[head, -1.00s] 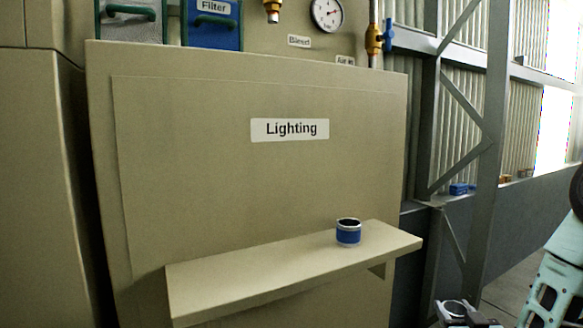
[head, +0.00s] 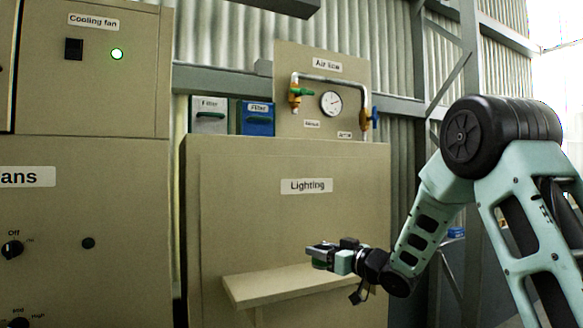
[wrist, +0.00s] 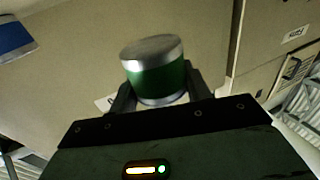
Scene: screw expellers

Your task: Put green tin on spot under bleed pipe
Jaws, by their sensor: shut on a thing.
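My gripper (head: 322,256) is shut on the green tin (wrist: 158,75), a short cylinder with silver rims that fills the space between the fingers in the wrist view. In the head view my gripper is in front of the Lighting panel, over the shelf (head: 255,290), and the tin (head: 320,265) shows only small and partly covered. The bleed pipe (head: 295,97), with a brass end and green handle, is on the air line board above the panel. The spot under it on the shelf cannot be made out.
A blue thing (wrist: 15,40), likely the blue tin, shows at the wrist view's left edge; my arm covers its place in the head view. The Lighting panel (head: 240,210) rises behind the shelf. A gauge (head: 331,103) and blue filter box (head: 257,118) are higher up.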

